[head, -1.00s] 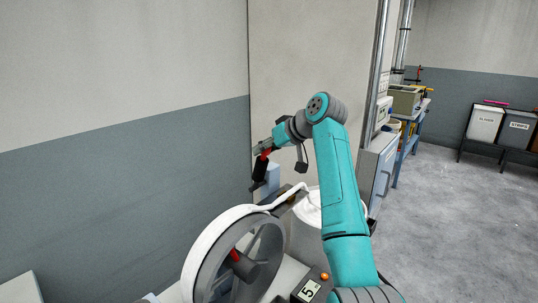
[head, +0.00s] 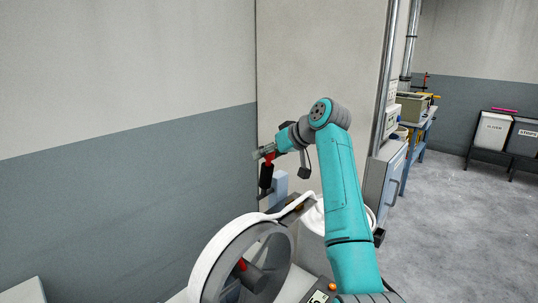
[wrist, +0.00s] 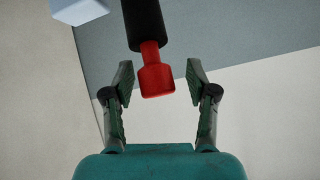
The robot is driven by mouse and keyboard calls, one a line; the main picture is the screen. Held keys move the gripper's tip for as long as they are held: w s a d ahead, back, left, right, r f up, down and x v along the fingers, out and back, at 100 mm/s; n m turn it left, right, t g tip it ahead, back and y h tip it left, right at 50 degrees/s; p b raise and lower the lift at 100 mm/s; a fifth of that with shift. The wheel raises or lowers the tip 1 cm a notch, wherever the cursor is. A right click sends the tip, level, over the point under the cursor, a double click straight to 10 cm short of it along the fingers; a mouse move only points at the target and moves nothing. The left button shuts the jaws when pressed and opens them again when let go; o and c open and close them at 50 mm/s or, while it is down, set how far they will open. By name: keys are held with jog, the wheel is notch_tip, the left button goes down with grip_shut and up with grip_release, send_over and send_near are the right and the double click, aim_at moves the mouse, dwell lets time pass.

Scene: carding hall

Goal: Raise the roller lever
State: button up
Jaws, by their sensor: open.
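The roller lever (head: 266,177) stands upright in the head view, with a black grip and a red end at its top. In the wrist view its black shaft (wrist: 144,20) comes down from the top edge to the red end (wrist: 157,80). My gripper (head: 262,153) is at the red end in the head view. In the wrist view my gripper (wrist: 160,74) is open, one finger on each side of the red end, with a visible gap on both sides. The lever's base is hidden in the head view.
A grey drum (head: 285,243) with a white fibre band (head: 215,250) is below the lever. A light blue block (head: 280,184) stands right beside the lever. A beige panel (head: 320,60) and wall are behind. Open floor (head: 450,220) lies to the right.

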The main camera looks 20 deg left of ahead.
jog(key=shift+d, duration=0.1)
jog(key=v, duration=1.2)
jog(key=shift+f, duration=0.1)
